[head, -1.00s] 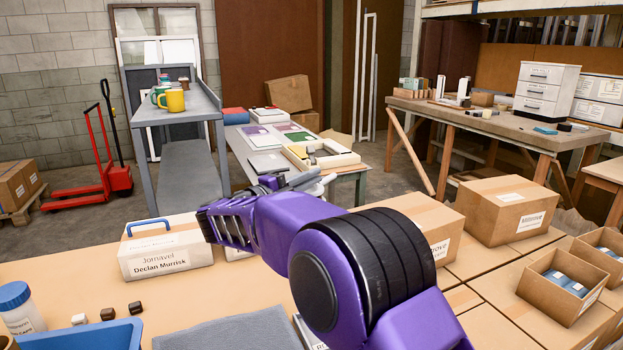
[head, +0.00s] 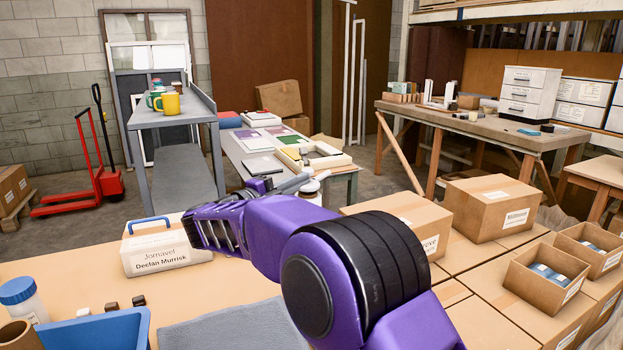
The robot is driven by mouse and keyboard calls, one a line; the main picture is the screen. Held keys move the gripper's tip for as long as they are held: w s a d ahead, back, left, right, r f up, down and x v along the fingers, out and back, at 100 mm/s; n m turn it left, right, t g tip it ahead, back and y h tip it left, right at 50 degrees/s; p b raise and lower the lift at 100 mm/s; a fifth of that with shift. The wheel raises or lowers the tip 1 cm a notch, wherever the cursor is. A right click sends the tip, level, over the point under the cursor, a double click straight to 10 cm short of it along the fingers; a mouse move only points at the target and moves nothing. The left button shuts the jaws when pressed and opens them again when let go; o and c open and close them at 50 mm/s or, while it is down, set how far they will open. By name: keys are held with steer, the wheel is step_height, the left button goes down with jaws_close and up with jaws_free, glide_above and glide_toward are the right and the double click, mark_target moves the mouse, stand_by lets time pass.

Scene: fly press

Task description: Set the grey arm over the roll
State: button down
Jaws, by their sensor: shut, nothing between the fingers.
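My purple arm crosses the middle of the head view. My gripper (head: 266,187) shows only in part, as a dark piece just past the arm's ribbed end, in front of the far work table; it is shut and holds nothing. Grey and pale parts (head: 306,185) show beside it above the arm, and I cannot tell whether they include the grey arm. I cannot pick out the grey arm for sure. A brown cardboard tube (head: 18,334) is cut off at the lower left; I cannot tell if it is the roll.
A white box with a blue handle (head: 158,250), a blue tray (head: 105,330) and a jar (head: 22,298) stand on the near table. A grey cloth (head: 232,325) lies at its front. Cartons (head: 490,207) fill the right. A grey bench (head: 172,115) stands beyond.

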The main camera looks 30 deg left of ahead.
steer(key=s+a, duration=0.1)
steer(key=s, duration=0.1)
steer(key=s+a, duration=0.1)
steer(key=s, duration=0.1)
steer(key=shift+a, duration=0.35)
